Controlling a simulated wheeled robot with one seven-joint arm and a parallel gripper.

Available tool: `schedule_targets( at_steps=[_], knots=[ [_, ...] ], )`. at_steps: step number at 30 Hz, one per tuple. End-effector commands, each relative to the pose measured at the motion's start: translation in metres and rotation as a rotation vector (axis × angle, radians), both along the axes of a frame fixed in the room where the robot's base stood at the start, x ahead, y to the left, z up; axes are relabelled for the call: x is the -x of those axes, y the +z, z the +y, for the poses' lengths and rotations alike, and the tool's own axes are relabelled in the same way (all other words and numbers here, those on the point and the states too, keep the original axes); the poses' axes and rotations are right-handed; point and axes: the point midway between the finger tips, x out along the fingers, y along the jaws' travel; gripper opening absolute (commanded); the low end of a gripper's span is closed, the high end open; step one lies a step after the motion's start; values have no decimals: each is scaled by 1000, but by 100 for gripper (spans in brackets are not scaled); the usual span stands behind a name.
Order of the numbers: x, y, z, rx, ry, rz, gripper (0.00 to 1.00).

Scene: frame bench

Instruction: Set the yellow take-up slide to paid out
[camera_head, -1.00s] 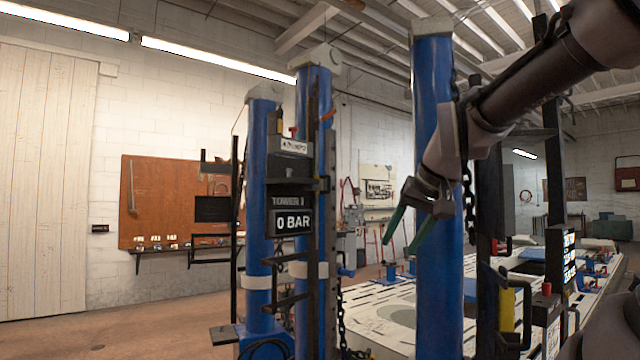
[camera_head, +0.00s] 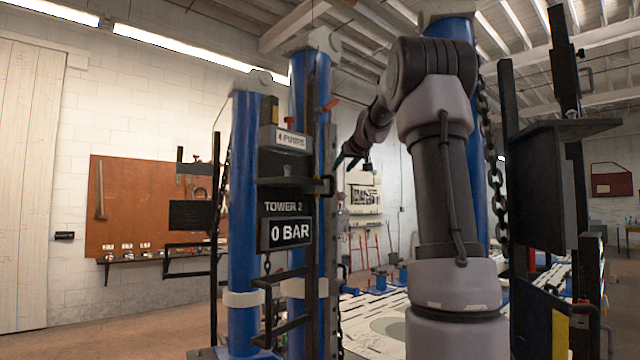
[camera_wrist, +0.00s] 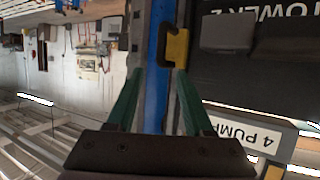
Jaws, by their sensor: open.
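A yellow hooked piece (camera_wrist: 177,48) shows in the wrist view, beside a blue post (camera_wrist: 157,90) and a dark panel. It looks like the take-up slide, but its setting cannot be read. My gripper (camera_wrist: 158,76) is open, with its green fingers apart and nothing between them but the view of the post. The yellow piece lies beyond the tip of the right-hand finger; contact cannot be told. In the head view my gripper (camera_head: 346,160) is small and dark at the right side of the tower, and I cannot make out this yellow piece there.
The tower carries a "TOWER 2" panel reading 0 BAR (camera_head: 290,232) and a "4 PUMPS" box (camera_head: 290,140). A chain (camera_head: 490,150) hangs beside the right blue post. Another yellow part (camera_head: 560,335) sits low at right. A slotted bench (camera_head: 385,318) lies behind my arm.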

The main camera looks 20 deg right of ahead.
Motion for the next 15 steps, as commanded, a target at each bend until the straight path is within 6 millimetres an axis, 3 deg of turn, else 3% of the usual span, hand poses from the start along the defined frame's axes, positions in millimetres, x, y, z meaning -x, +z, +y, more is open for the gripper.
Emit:
schedule_targets(
  at_steps=[15],
  knots=[
    [-79,-33,-1,-1,3,1,52]
  ],
)
